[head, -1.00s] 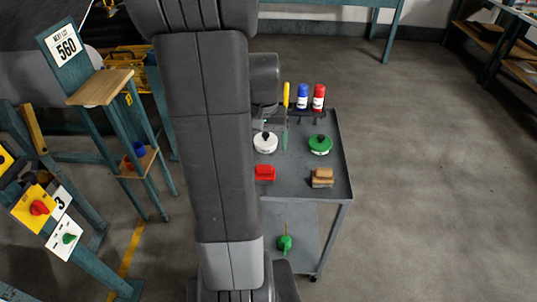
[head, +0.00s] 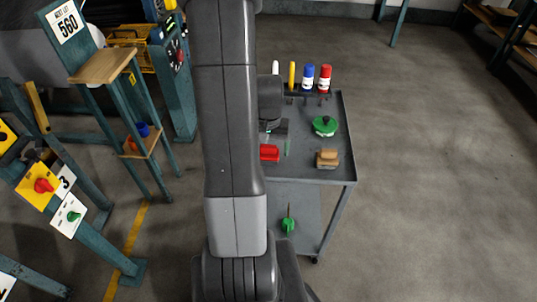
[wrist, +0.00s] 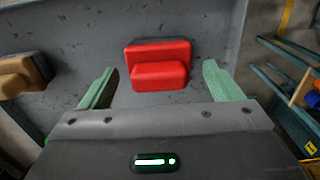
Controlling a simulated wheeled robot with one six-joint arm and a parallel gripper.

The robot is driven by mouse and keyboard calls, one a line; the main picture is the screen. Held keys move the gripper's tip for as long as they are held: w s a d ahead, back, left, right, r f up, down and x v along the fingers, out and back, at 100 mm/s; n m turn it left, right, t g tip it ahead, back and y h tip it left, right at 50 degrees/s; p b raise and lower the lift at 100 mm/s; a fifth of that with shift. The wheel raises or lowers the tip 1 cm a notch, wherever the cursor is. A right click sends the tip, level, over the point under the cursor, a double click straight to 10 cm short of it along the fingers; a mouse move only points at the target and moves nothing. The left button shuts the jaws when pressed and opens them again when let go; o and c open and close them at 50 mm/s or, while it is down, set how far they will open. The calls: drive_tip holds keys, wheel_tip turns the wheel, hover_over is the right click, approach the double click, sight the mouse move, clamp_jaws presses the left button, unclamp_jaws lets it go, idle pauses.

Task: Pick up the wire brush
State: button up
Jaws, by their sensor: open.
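A red block-shaped brush (head: 269,153) lies on the top of the grey cart. A tan and brown brush (head: 327,158) lies to its right in the head view. I cannot tell from their looks which is the wire brush. My gripper (wrist: 160,72) is open and empty, with green fingers. In the wrist view the red brush (wrist: 158,66) shows between and ahead of the fingers, apart from both. The tan brush (wrist: 22,75) lies outside the left finger. In the head view my arm hides part of the cart and most of the gripper.
The cart top (head: 305,172) also carries a green lidded item (head: 324,125), a blue bottle (head: 308,77), a red bottle (head: 324,79) and a yellow one (head: 292,75) at the back. A green-ended item (head: 289,224) is on the lower shelf. Floor right of the cart is clear.

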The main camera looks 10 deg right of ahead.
drive_tip(key=shift+f, duration=0.9)
drive_tip(key=c, duration=1.2)
wheel_tip(320, 180, up, 10)
drive_tip(key=shift+r+p, duration=0.1)
drive_tip(key=shift+p, duration=0.3)
drive_tip(key=shift+o, duration=1.4)
drive_tip(key=shift+c, duration=0.2)
